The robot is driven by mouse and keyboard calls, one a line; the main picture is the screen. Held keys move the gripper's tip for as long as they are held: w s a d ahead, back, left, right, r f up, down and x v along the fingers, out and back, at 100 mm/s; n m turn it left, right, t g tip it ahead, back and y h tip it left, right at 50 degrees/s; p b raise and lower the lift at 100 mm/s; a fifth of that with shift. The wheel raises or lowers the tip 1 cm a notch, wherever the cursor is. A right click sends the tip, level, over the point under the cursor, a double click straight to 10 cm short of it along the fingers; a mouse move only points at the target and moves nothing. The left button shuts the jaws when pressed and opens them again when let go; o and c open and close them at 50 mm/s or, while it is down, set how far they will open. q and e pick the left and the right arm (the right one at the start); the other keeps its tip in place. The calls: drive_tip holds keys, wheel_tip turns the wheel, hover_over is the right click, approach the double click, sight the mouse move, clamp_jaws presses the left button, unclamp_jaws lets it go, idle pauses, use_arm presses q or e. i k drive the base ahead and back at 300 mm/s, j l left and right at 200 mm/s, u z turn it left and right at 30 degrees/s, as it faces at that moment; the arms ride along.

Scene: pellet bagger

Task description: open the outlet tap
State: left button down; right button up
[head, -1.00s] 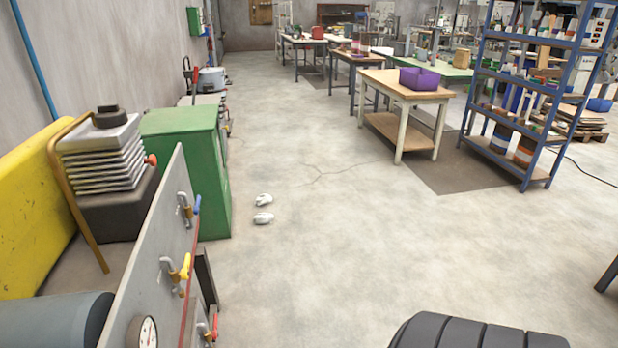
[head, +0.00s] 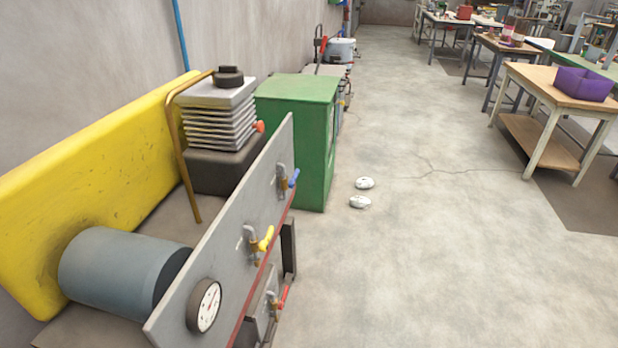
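Several taps sit on the grey upright panel (head: 222,250) at the left front. One tap has a blue handle (head: 294,178), one a yellow handle (head: 266,239), and a lower one a red handle (head: 282,297). Which of them is the outlet tap I cannot tell from this view. The handles are seen at a slant, so whether each tap is open or closed is unclear. Neither of my grippers is in view.
A dial gauge (head: 204,306) is on the panel's near end. Behind it are a grey cylinder (head: 115,268), a yellow tank (head: 90,185) and a finned block (head: 218,115). A green cabinet (head: 300,130) stands beyond.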

sight(292, 183)
drive_tip(key=z, duration=1.15)
drive_tip(key=i+u, duration=0.15)
drive_tip(key=i, duration=0.45)
drive_tip(key=i+u, duration=0.2)
drive_tip(key=i, duration=0.4)
drive_tip(key=i+l+u, duration=0.15)
drive_tip(key=i, duration=0.45)
drive_tip(key=i+l+u, duration=0.15)
drive_tip(key=i, duration=0.45)
drive_tip(key=i+j+u, duration=0.15)
drive_tip(key=i+u, duration=0.35)
drive_tip(key=i+l+u, duration=0.1)
drive_tip(key=i+u, duration=0.35)
drive_tip(key=i+l+u, duration=0.25)
drive_tip(key=i+u, duration=0.25)
drive_tip(key=i+l+u, duration=0.45)
